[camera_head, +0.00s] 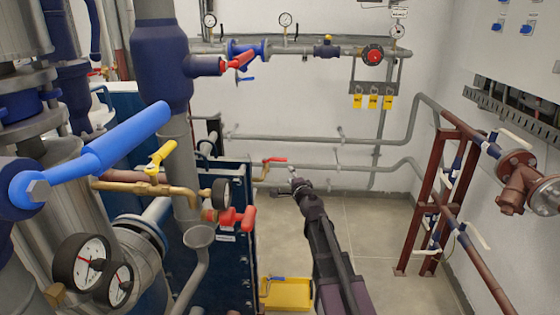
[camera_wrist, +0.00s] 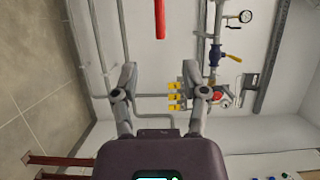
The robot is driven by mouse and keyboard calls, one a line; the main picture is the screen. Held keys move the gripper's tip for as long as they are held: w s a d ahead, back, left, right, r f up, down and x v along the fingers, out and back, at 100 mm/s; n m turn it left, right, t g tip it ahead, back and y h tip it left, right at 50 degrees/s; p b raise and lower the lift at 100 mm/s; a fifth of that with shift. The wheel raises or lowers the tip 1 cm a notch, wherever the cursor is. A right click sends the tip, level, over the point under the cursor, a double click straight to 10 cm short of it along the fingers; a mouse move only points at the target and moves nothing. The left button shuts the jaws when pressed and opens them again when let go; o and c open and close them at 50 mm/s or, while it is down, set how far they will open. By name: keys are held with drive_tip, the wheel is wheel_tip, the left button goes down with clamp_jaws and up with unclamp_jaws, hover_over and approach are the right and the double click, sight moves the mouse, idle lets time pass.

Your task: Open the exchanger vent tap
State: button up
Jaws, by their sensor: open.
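A small tap with a red lever (camera_head: 275,160) sits on a thin brass pipe above the dark blue plate exchanger (camera_head: 236,262). No label shows that it is the vent tap. The lever lies roughly level in the head view. My gripper (camera_head: 289,186) is just below and right of it, apart from it. In the wrist view my gripper (camera_wrist: 158,72) has its two fingers spread with nothing between them. A red bar (camera_wrist: 160,18), which looks like the lever, shows at the top edge, beyond the fingertips and in line with the gap.
A yellow-handled valve (camera_head: 160,155), a red-handled valve (camera_head: 238,218) and a large blue lever (camera_head: 110,150) crowd the left. A yellow tray (camera_head: 288,294) lies on the floor. A brown pipe frame (camera_head: 424,205) stands right. The floor between is clear.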

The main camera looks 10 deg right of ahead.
sight(281, 161)
drive_tip(key=w, duration=0.4)
drive_tip(key=w+a, duration=0.1)
drive_tip(key=w, duration=0.8)
drive_tip(key=shift+a, duration=0.3)
clamp_jaws()
